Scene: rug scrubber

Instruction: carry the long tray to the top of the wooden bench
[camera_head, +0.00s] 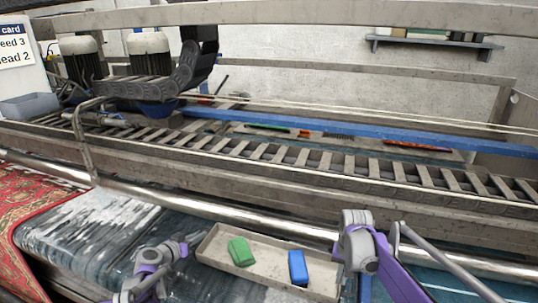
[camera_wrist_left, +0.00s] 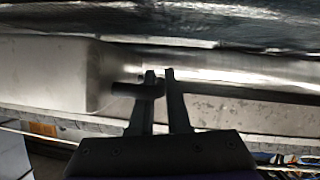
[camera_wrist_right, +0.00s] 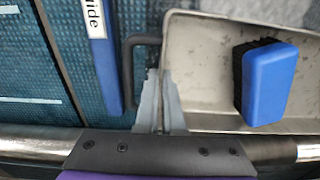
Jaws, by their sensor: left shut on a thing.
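The long tray (camera_head: 268,264), shallow and grey-beige, lies between my grippers at the front of the head view. My left gripper (camera_wrist_left: 161,76) is shut on the dark handle (camera_wrist_left: 128,89) at the tray's left end. My right gripper (camera_wrist_right: 159,73) is at the right end, beside the dark loop handle (camera_wrist_right: 128,80). Its fingers are close together. Whether they grip the handle is unclear. I see no wooden bench that I can make out.
A long metal roller (camera_head: 240,213) and the slatted machine (camera_head: 270,152) run behind the tray. A red patterned rug (camera_head: 35,205) hangs at the left. Wet blue fabric (camera_head: 90,235) lies under the left arm. A blue labelled strip (camera_wrist_right: 100,60) is close to the right gripper.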

